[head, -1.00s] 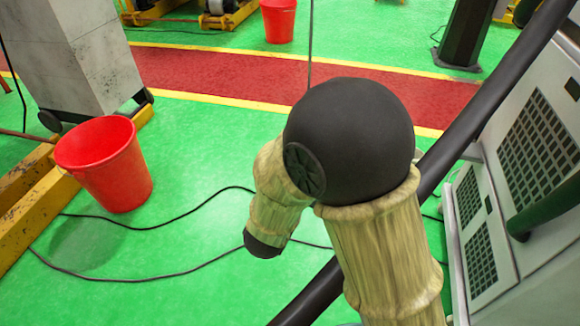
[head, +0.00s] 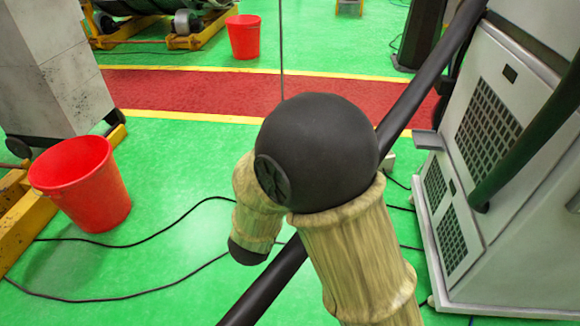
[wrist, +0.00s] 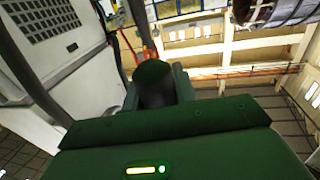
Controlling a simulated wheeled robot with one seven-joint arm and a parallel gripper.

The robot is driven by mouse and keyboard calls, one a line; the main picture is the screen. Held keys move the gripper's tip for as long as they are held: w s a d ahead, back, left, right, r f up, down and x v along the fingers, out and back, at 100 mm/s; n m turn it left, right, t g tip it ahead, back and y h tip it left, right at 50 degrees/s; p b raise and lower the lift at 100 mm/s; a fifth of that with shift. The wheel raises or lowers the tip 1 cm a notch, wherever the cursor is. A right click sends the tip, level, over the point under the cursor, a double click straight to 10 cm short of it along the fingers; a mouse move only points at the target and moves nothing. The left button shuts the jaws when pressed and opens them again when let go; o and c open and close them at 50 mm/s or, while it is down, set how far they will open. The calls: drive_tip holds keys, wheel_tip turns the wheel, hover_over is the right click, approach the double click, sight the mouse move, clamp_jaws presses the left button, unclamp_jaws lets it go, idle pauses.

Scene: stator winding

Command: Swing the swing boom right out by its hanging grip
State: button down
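A long dark diagonal bar (head: 405,100), which may be the swing boom, runs behind my arm in the head view. A dark green rod (head: 525,145) slants in from the right edge. A dark bar (wrist: 28,75) also crosses the left of the wrist view. In the wrist view, an upright dark cylinder (wrist: 157,94) with a green top, possibly the hanging grip, stands just beyond my gripper's green body. Green pieces of my gripper (wrist: 157,107) flank it. The fingertips and any contact are hidden, so I cannot tell whether they are closed on it. The head view does not show my gripper clearly.
A white vented cabinet (head: 480,150) stands close at the right. A red bucket (head: 82,185) is at the left beside a yellow rail (head: 22,225); another red bucket (head: 243,38) stands further back. Black cables (head: 130,240) cross the open green floor.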

drive_tip(key=shift+s+a+f+y, duration=0.15)
drive_tip(key=shift+s+a+y, duration=0.15)
drive_tip(key=shift+a, duration=0.3)
drive_tip(key=c, duration=1.3)
unclamp_jaws()
drive_tip(key=shift+s+a+n, duration=0.15)
drive_tip(key=shift+n, duration=0.15)
drive_tip(key=shift+o, duration=1)
drive_tip(key=shift+s+a, duration=0.4)
drive_tip(key=shift+s+d+r, duration=0.1)
drive_tip(key=shift+d+r, duration=0.1)
drive_tip(key=shift+d, duration=0.05)
drive_tip(key=shift+d, duration=0.15)
drive_tip(key=b+v, duration=0.2)
drive_tip(key=v, duration=1.5)
drive_tip(key=shift+b, duration=0.3)
